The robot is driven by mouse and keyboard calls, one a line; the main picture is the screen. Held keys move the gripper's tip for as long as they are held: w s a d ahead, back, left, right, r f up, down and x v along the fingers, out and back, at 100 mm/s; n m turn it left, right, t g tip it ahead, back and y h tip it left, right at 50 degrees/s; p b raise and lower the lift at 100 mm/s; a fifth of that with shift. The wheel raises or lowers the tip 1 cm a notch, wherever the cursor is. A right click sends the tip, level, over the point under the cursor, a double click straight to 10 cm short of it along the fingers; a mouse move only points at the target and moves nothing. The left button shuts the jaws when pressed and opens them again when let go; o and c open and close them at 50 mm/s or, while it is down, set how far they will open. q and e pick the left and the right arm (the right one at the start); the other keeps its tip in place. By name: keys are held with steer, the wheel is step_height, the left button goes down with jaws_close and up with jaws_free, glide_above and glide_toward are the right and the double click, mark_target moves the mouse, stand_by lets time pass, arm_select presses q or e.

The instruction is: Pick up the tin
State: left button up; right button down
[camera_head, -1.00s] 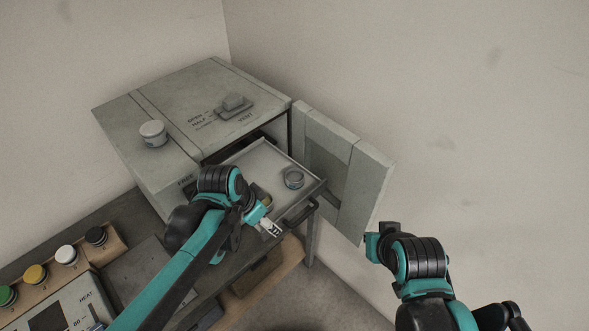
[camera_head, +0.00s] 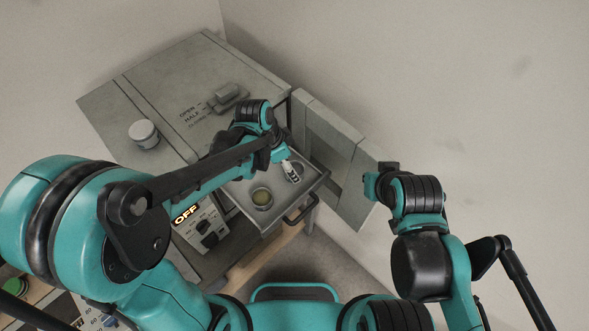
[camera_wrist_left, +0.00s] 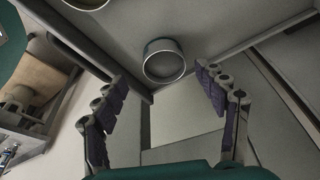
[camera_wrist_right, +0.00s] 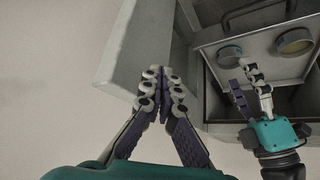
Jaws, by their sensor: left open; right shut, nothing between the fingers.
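A round grey tin (camera_head: 297,172) stands in the open drawer (camera_head: 238,192), partly hidden by my left gripper (camera_head: 291,170) in the head view. In the left wrist view the tin (camera_wrist_left: 164,62) lies ahead of the two spread, empty fingers (camera_wrist_left: 160,78), near the drawer wall. A second round tin (camera_head: 262,198) with yellowish contents stands in the same drawer, left of the first. The right wrist view shows both tins (camera_wrist_right: 295,41) (camera_wrist_right: 230,54) and the left gripper beside them. My right gripper (camera_wrist_right: 162,76) is shut and empty, outside the drawer near the open door.
The grey cabinet (camera_head: 170,85) has a vent slider (camera_head: 226,95) and a white lidded jar (camera_head: 144,133) on top. Its thick door (camera_head: 335,140) stands open right of the drawer. A drawer handle (camera_head: 301,208) juts out in front. A control box marked OFF (camera_head: 203,232) sits nearby.

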mark_target(298, 166)
arm_select(q)
steer(key=x, duration=0.2)
steer(key=w+x, duration=0.1)
steer(key=x, duration=0.1)
steer(key=shift+d+f, duration=0.15)
steer(key=shift+s+d+f, duration=0.1)
steer(key=shift+d+f, duration=0.05)
steer(key=shift+f, duration=0.2)
steer(key=c, duration=1.3)
steer(key=shift+r, duration=0.15)
